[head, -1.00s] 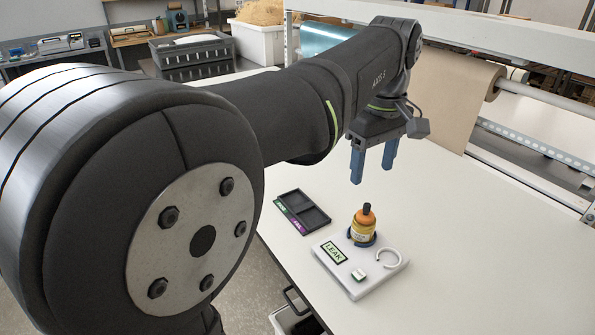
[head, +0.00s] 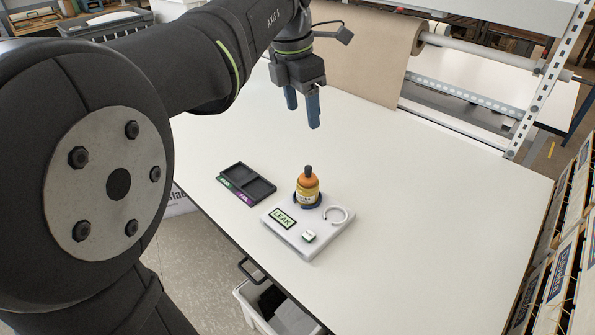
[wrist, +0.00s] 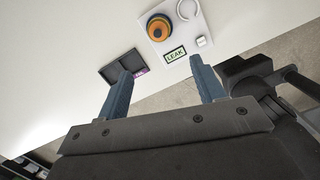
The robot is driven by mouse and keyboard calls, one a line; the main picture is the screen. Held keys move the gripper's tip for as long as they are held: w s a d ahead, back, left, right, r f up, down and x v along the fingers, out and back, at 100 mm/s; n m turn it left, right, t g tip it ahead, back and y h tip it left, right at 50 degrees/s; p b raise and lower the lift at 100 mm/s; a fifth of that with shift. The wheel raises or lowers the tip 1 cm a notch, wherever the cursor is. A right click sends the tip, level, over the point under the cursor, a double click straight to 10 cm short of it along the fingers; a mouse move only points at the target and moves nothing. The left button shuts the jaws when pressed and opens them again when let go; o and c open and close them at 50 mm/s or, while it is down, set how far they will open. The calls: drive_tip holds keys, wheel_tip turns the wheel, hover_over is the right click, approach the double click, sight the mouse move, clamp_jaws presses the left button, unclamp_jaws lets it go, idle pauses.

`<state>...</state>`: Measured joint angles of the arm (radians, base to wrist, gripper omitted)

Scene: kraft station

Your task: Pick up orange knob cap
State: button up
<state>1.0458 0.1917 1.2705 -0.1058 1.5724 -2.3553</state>
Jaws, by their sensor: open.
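A small bottle with a yellow label (head: 309,197) stands upright on a white board at the table's middle. Its orange cap (head: 308,182) has a dark knob on top. In the wrist view the orange cap (wrist: 158,28) shows from above, near the top edge, ahead of the fingers. My gripper (head: 303,110) has blue fingers pointing down, and it hangs above and behind the bottle, apart from it. In the wrist view my gripper (wrist: 160,67) is open, with nothing between its fingers.
The white board (head: 318,249) also bears a LEAK label (head: 284,218), a white open ring (head: 336,210) and a small pale block (head: 308,236). A black two-compartment tray (head: 248,182) lies to its left. The table right of the board is clear. A paper roll stands behind.

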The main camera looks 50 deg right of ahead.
approach(308, 167)
drive_tip(key=f, duration=0.3)
drive_tip(key=d+f, duration=0.1)
drive_tip(key=f, duration=0.1)
drive_tip(key=shift+s, duration=0.35)
drive_tip(key=shift+w+d+f, duration=0.1)
drive_tip(key=shift+d+f, duration=0.05)
drive_tip(key=shift+f, duration=1.2)
drive_tip(key=shift+w+d+f, duration=0.1)
drive_tip(key=shift+d+f, duration=0.1)
drive_tip(key=shift+f, duration=1.2)
drive_tip(key=c, duration=1.2)
drive_tip(key=shift+r, duration=0.15)
